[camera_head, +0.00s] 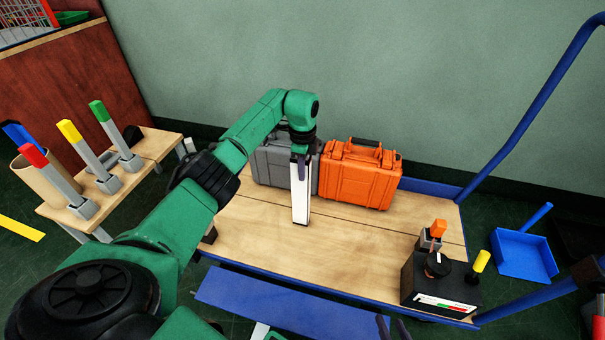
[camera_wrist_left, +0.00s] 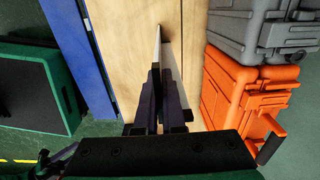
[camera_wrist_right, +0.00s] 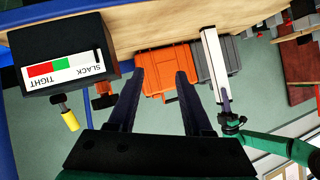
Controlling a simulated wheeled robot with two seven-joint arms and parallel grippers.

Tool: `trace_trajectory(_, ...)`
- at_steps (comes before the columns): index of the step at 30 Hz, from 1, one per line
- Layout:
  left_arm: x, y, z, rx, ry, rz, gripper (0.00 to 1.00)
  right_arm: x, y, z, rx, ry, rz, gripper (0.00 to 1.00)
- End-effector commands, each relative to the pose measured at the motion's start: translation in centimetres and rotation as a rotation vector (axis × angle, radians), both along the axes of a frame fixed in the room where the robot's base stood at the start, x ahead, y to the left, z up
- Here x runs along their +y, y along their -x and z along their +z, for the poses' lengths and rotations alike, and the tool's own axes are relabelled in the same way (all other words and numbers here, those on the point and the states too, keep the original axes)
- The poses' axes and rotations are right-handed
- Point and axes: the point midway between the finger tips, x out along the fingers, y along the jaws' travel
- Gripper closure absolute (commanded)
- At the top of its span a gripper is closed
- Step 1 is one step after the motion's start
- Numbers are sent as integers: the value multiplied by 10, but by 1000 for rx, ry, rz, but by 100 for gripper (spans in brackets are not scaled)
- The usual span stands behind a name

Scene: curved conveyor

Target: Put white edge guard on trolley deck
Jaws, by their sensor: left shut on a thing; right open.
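The white edge guard (camera_head: 300,205) is a long white strip held upright by my left gripper (camera_head: 302,158) over the trolley deck (camera_head: 257,230). In the left wrist view, my left gripper (camera_wrist_left: 160,85) is shut on the thin edge guard (camera_wrist_left: 158,45). In the right wrist view, the edge guard (camera_wrist_right: 212,60) hangs from the left gripper, with its far end at the deck (camera_wrist_right: 150,25). I cannot tell whether it touches the wood. My right gripper (camera_wrist_right: 158,75) is open and empty; its fingertips (camera_head: 393,326) show at the bottom of the head view.
An orange case (camera_head: 358,178) and a grey case (camera_head: 270,163) stand at the deck's back. A black tension box (camera_head: 435,285) sits at the front right corner. A side bench (camera_head: 150,150) with coloured-handled items stands left. The deck's middle is clear.

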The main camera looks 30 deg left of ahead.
Motion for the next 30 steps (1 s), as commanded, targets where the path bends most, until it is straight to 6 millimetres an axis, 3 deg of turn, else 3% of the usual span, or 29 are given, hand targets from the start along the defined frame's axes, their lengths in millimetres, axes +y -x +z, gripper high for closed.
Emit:
trace_trajectory(7, 0, 0, -2, 1, 0, 0, 100, 0, 0, 1, -3, -1, -1, 50)
trace_trajectory(9, 0, 0, -1, 1, 0, -1, 67, 0, 0, 1, -3, -1, -1, 50)
trace_trajectory(10, 0, 0, -1, 1, 0, -1, 64, 0, 0, 1, -3, -1, -1, 50)
trace_trajectory(20, 0, 0, 1, 0, 0, -1, 64, 0, 0, 2, -2, -1, -1, 50)
trace_trajectory(30, 0, 0, 48, -1, 0, 0, 64, -23, -3, 14, 149, 130, 32, 50)
